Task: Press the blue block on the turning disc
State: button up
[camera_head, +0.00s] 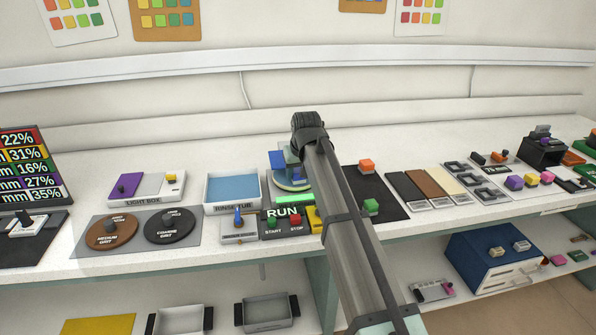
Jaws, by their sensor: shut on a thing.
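The turning disc (291,186) is a pale round plate on a small machine (277,160) behind the green RUN display. A blue block (293,156) shows just above the disc, against the left edge of my arm. My gripper (302,167) reaches down at this spot, shut on what looks like the blue block. My wrist and forearm hide the fingers and the right part of the disc. I cannot tell whether the block touches the disc.
The rinse tub (233,189) and light box (145,187) stand left of the disc. The RUN panel (287,222) with start and stop knobs sits in front. A dark mat (385,195) with an orange and a green block lies to the right.

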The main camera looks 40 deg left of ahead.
aim_at(298, 170)
jog(key=shift+f, duration=0.45)
dwell(1.7)
jog(key=shift+r, duration=0.15)
dwell(3.0)
jog(key=shift+r, duration=3.45)
